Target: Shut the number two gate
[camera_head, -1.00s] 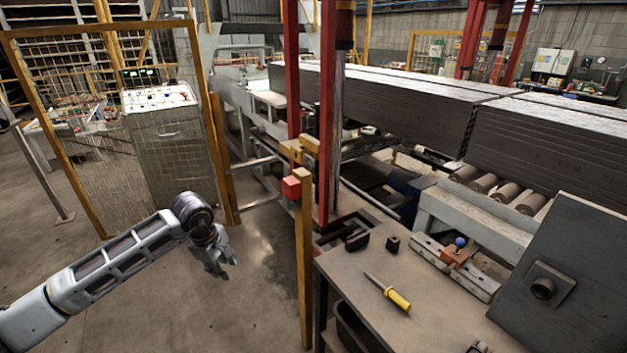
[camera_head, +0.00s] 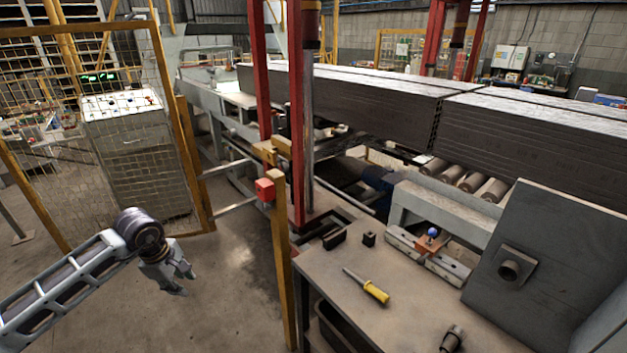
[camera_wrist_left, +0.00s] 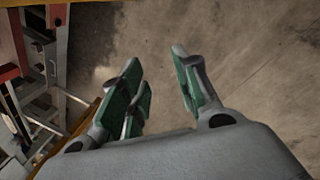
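A gate-like mesh panel in a yellow frame (camera_head: 36,200) stands at the left of the head view. I can read no number on it. A yellow post (camera_head: 281,265) with a red box (camera_head: 265,190) stands to its right, across a stretch of floor. My left gripper (camera_head: 175,280) is low in front of the panel, left of the post, apart from both. In the left wrist view its fingers (camera_wrist_left: 157,66) are spread, with only bare floor between them. My right gripper does not show.
A workbench (camera_head: 335,285) with a yellow-handled tool (camera_head: 374,291) stands right of the post. Red uprights (camera_head: 297,130) and a roller line with dark stacked slabs (camera_head: 350,95) lie behind. A control cabinet (camera_head: 145,150) shows through the mesh. The floor (camera_head: 235,285) between panel and post is clear.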

